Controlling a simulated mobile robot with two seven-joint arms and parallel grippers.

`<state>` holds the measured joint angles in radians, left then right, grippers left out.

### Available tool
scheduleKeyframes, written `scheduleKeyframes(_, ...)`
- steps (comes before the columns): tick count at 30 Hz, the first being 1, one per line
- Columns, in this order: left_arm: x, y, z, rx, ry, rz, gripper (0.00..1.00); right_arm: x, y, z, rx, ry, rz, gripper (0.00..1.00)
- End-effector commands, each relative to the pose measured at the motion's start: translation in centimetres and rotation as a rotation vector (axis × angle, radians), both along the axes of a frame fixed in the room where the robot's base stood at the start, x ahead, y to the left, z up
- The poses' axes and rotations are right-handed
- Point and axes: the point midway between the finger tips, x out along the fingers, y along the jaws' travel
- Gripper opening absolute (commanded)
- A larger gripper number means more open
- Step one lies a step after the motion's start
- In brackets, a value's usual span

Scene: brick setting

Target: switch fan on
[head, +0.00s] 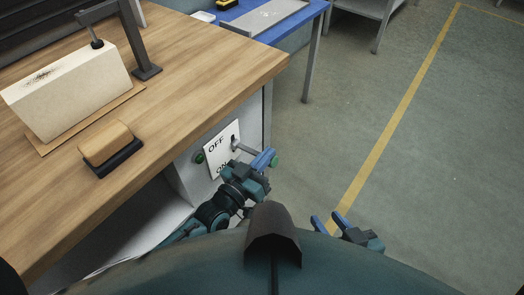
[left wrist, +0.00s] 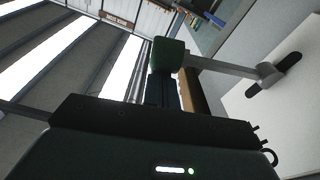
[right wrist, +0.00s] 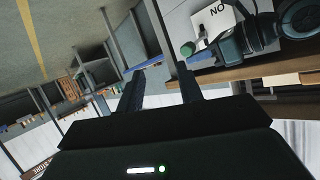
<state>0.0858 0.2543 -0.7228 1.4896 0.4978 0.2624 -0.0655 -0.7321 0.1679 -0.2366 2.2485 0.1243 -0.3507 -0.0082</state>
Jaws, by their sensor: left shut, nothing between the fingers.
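A white switch panel (head: 212,162) marked OFF and ON is on the side of the workbench. A grey lever (head: 243,148) comes out of its slot near the OFF end and carries a green knob (head: 275,160). The lever (left wrist: 222,67), slot and green knob (left wrist: 167,55) show in the left wrist view. My left gripper (head: 265,160) is shut and empty, with its blue fingertips close beside the knob; I cannot tell if they touch. My right gripper (head: 330,222) is open and empty, lower right, away from the panel. The right wrist view shows the knob (right wrist: 188,48) further off.
A small green button (head: 199,158) is at the panel's left. The wooden benchtop (head: 190,75) overhangs above, with a pale block (head: 70,92) and a wooden-topped block (head: 108,143) on it. A blue table (head: 262,22) stands behind. The floor to the right is clear, with a yellow line.

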Motion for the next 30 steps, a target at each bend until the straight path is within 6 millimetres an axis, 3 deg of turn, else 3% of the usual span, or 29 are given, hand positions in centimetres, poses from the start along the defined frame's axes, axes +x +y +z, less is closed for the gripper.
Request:
scheduleKeyframes(1,-0.2,-0.2,-1.0,0.037,-0.022,0.000,0.00,-0.1,-0.1,-0.2,0.000,-0.008,-0.002,0.36)
scheduleKeyframes(15,-0.7,-0.9,-6.1,0.366,-0.265,0.001,0.00,-0.6,-1.2,0.4,-0.010,-0.101,-0.023,0.36)
scheduleKeyframes(30,-0.5,-0.7,-8.3,0.528,-0.384,0.000,0.00,-1.1,-2.0,1.4,-0.023,-0.162,-0.035,0.36)
